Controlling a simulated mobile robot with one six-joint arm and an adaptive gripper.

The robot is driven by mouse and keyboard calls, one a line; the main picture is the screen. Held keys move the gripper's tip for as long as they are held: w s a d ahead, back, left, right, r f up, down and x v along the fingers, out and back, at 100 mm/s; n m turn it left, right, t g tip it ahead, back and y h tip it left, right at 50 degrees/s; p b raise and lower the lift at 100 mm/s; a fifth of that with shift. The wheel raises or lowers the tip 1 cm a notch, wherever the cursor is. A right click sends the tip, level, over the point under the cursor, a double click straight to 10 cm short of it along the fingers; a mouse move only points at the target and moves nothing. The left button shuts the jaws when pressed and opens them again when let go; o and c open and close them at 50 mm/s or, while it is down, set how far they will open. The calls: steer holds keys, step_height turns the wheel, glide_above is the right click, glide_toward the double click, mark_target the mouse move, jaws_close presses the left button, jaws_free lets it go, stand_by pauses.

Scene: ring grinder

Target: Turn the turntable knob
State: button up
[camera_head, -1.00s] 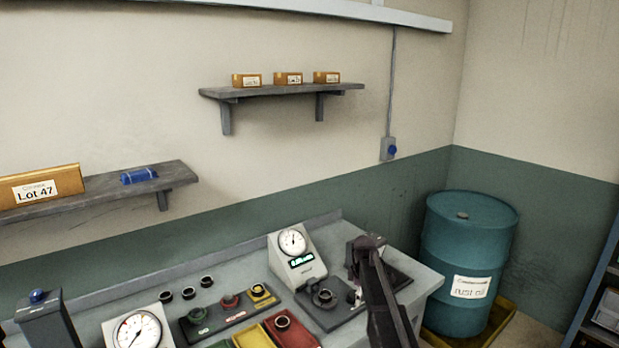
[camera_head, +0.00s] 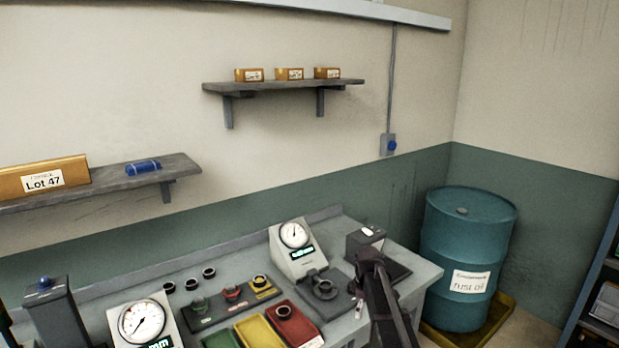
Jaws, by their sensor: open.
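A dark, round turntable (camera_head: 323,287) sits on a dark base on the bench, in front of a gauge stand (camera_head: 297,247) with a white dial and a lit green display. Its knob is too small to tell apart. My dark arm rises from the bottom edge, right of the turntable. My gripper (camera_head: 361,293) is at the arm's far end, over the bench just right of the turntable base. It is open; its fingers are small and partly hidden by the arm. I see nothing held in it, and cannot tell whether it touches the knob.
A dark boxy device (camera_head: 364,243) stands behind my arm. A teal drum (camera_head: 466,255) stands right of the bench.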

steer(key=s+f+m+b, duration=0.4)
steer(key=s+m, duration=0.2)
steer(key=s, duration=0.5)
steer(key=s+f+m+b, duration=0.3)
steer(key=s+f+m, duration=0.1)
steer(key=s, duration=0.8)
steer(key=shift+s+m+b, duration=0.25)
steer(key=shift+m+b, duration=0.1)
steer(key=shift+m, duration=0.55)
